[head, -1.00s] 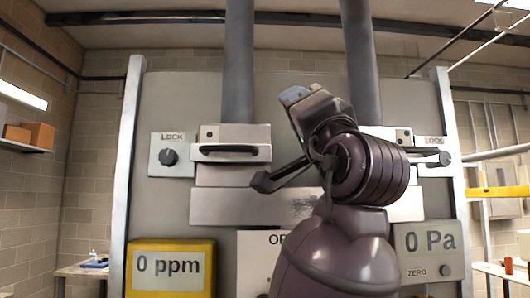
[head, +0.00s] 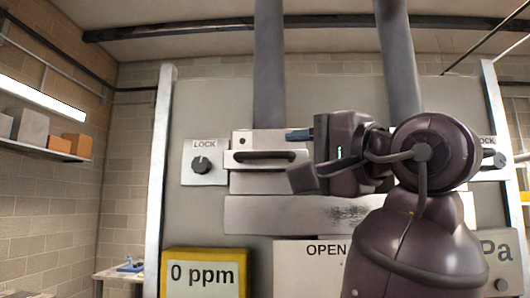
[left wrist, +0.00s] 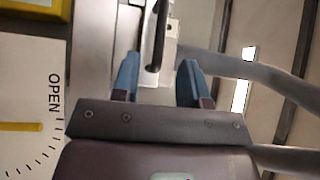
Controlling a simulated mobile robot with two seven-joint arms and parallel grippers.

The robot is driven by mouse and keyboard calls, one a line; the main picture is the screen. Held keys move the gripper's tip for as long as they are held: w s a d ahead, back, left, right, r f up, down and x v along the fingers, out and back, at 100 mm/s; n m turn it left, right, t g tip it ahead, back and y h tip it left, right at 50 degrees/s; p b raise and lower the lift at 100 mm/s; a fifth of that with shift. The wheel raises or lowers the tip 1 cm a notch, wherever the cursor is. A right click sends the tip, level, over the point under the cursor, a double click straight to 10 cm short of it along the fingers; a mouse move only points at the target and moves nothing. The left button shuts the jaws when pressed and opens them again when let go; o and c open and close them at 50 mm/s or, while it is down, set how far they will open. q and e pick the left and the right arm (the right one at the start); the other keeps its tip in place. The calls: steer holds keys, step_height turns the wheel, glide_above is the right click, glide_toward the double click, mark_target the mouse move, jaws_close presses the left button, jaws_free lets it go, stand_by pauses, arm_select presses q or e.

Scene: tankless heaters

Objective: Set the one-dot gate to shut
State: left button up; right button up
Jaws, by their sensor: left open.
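The one-dot gate (head: 242,139) is at the left of the panel in the head view, a pale block with one dark dot and a dark horizontal handle (head: 264,155). My left gripper (head: 298,156) is at the handle's right end, open, one blue fingertip showing above it. In the left wrist view, the open left gripper (left wrist: 157,66) has its two blue fingers apart, with the dark handle (left wrist: 158,35) lying between their lines. I cannot tell whether they touch it. The gate's lock knob (head: 201,165) is to its left. My right gripper is not in view.
My left arm covers most of the second gate; its lock knob (head: 494,160) shows at right. Two grey pipes (head: 269,70) rise above the gates.

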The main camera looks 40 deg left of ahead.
mark_target(270, 155)
arm_select(q)
steer(key=p+x, duration=0.1)
steer(key=x, duration=0.7)
steer(key=shift+d, duration=0.1)
jaws_close()
